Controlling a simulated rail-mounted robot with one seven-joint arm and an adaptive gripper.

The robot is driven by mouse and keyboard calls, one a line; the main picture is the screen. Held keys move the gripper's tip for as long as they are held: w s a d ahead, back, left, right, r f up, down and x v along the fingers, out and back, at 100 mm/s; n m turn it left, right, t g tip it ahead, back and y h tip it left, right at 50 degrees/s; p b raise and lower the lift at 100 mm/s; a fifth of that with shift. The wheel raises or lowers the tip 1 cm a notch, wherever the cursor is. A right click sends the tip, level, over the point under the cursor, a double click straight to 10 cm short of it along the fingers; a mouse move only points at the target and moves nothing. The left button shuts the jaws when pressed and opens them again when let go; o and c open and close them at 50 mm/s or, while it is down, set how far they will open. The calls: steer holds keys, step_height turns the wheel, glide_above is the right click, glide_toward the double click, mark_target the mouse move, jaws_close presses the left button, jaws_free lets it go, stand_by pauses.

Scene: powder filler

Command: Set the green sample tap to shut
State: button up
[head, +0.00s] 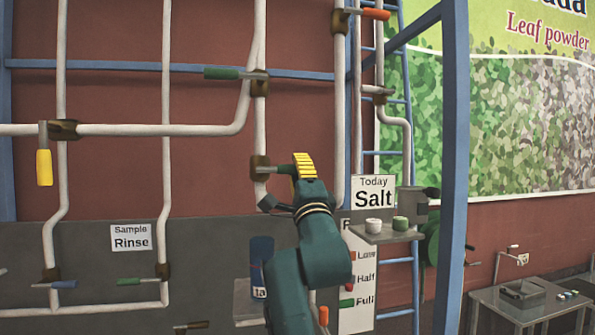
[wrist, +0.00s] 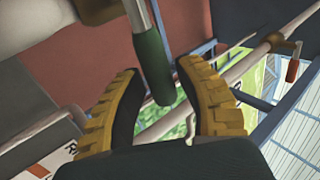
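My gripper (head: 305,168) has yellow ribbed fingers and is at a tap (head: 262,168) on the middle white pipe. In the wrist view, a green handle (wrist: 152,62) reaches between the spread fingers of my gripper (wrist: 165,95), with gaps on both sides. Other green-handled taps show: one higher on this pipe (head: 222,73), handle pointing left, and one at lower left (head: 132,281), also pointing left. I cannot tell from the labels which is the sample tap.
A "Sample Rinse" sign (head: 131,237) hangs at left. A yellow-handled tap (head: 44,166) points down; a blue one (head: 64,284) points right. Right of my gripper are a "Today Salt" sign (head: 373,192), a small shelf (head: 380,236) and a blue post (head: 453,170).

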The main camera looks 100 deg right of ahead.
steer(key=o, duration=0.3)
steer(key=shift+f, duration=0.1)
steer(key=v, duration=1.2)
